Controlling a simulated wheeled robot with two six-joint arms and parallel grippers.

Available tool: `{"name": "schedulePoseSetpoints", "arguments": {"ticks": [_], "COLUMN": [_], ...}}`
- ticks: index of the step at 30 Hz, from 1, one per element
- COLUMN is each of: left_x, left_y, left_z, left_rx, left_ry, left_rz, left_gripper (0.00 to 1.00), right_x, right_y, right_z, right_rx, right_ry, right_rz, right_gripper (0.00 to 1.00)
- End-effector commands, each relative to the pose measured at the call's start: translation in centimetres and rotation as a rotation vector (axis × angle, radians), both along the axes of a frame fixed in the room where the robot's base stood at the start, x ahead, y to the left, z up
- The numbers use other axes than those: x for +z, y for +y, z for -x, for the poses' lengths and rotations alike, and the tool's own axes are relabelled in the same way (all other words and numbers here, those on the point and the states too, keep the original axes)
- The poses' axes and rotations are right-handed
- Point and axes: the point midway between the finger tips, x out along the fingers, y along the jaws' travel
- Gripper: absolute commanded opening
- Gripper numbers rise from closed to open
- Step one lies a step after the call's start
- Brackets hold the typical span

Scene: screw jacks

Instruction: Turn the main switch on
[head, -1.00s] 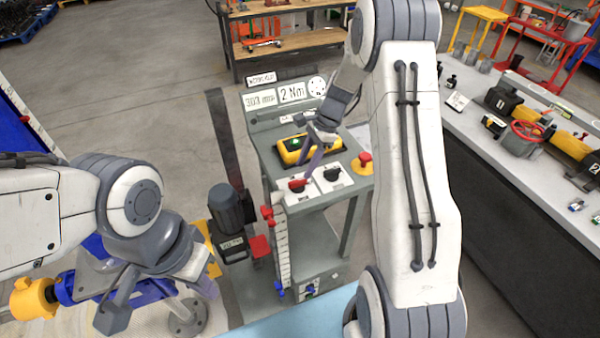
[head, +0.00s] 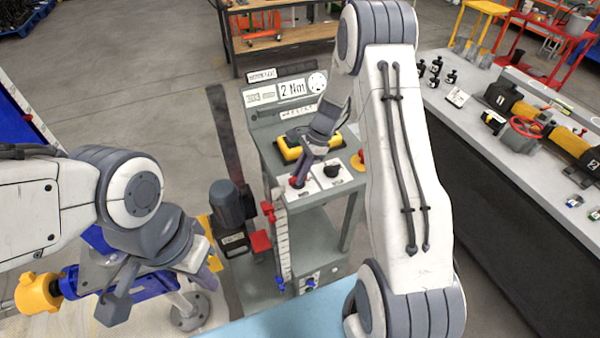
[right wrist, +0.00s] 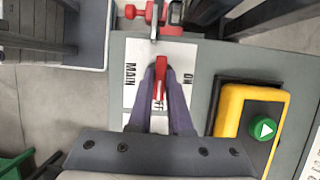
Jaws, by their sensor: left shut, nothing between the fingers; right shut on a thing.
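The main switch (right wrist: 160,84) is a red knob on a white plate marked MAIN and ON. In the head view, the red knob (head: 297,183) is at the console's front left. My right gripper (head: 301,178) reaches down onto it. In the right wrist view, my right gripper (right wrist: 161,78) has its two fingers shut on the knob's sides. The knob's handle runs up and down in that picture. A further label below it is mostly hidden by the fingers. My left gripper (head: 208,277) is shut and empty at the lower left, away from the console.
A yellow box with a green button (right wrist: 262,128) lies beside the switch plate. A black knob (head: 332,170) is right of the switch, and a yellow-and-red button (head: 358,160) is partly behind my arm. A grey motor (head: 228,204) stands left of the console. A workbench (head: 470,130) is at the right.

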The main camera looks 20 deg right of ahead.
Motion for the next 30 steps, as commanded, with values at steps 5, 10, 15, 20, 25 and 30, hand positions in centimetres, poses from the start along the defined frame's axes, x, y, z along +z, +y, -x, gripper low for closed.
{"name": "schedulePoseSetpoints", "arguments": {"ticks": [5, 10, 15, 20, 25, 30], "left_x": [0.02, 0.03, 0.02, -0.08, -0.25, -0.45], "left_y": [0.00, 0.00, 0.00, 0.01, 0.00, 0.00], "left_z": [0.00, 0.00, 0.00, 0.00, 0.00, 0.01], "left_rx": [0.000, 0.000, 0.000, 0.000, 0.000, 0.001], "left_ry": [0.000, 0.000, 0.000, 0.000, 0.000, 0.000], "left_rz": [0.000, 0.000, 0.000, 0.000, 0.000, 0.000], "left_gripper": [0.00, 0.00, 0.00, 0.00, 0.00, 0.00], "right_x": [0.03, 0.05, 0.06, 0.03, 0.03, 0.04], "right_y": [-0.04, -0.05, -0.01, 0.02, 0.10, 0.14], "right_z": [0.00, -0.11, -0.24, -0.33, -0.44, -0.51], "right_rx": [0.026, 0.100, 0.227, 0.375, 0.539, 0.701], "right_ry": [0.001, 0.000, -0.001, 0.000, -0.001, -0.001], "right_rz": [0.000, 0.000, 0.000, 0.000, 0.000, 0.000], "right_gripper": [0.00, 0.00, 0.00, 0.00, 0.00, 0.00]}}
